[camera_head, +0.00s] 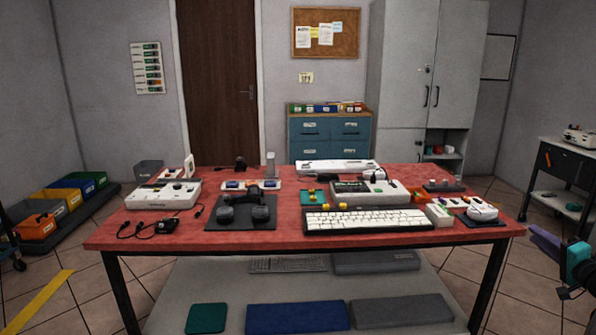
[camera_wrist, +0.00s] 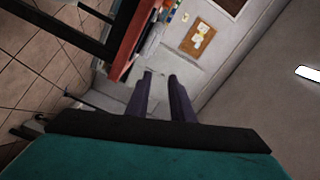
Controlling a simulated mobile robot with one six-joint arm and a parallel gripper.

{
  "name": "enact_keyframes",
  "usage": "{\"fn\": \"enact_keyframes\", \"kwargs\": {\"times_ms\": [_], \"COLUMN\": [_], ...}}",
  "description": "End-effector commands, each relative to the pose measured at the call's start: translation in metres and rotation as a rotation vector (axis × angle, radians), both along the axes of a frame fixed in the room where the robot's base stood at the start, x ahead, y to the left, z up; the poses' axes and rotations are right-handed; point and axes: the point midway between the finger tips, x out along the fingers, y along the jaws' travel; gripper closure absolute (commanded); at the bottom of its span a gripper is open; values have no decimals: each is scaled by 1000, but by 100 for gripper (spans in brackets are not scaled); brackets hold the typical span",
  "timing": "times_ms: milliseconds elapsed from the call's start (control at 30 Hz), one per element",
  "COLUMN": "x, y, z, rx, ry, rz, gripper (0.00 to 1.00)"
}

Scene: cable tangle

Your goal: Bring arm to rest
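My gripper (camera_wrist: 160,75) shows in the wrist view as two dark purple fingers with a gap between them. It is open, and nothing is seen between the fingers. In the head view, my gripper (camera_head: 535,231) is at the right edge, beside and apart from the red table (camera_head: 280,236). The wrist view is tilted, and the table (camera_wrist: 128,45) shows on its left side. Most of my arm is out of view.
The tabletop holds a white keyboard (camera_head: 368,219), a black joystick unit (camera_head: 241,212), a grey console (camera_head: 369,191), loose cables and a white mouse (camera_head: 482,211). A dark cart (camera_head: 566,163) stands at the right. Floor between table and cart looks clear.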

Motion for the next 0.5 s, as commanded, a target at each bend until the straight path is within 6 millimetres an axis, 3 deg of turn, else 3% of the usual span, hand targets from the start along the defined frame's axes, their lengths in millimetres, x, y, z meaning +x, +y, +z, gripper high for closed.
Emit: {"fn": "enact_keyframes", "kwargs": {"times_ms": [267, 500], "x": [11, 28], "y": [18, 49], "z": [-26, -59], "rx": [10, 19], "ry": [56, 126], "rz": [30, 76], "gripper": [79, 79]}}
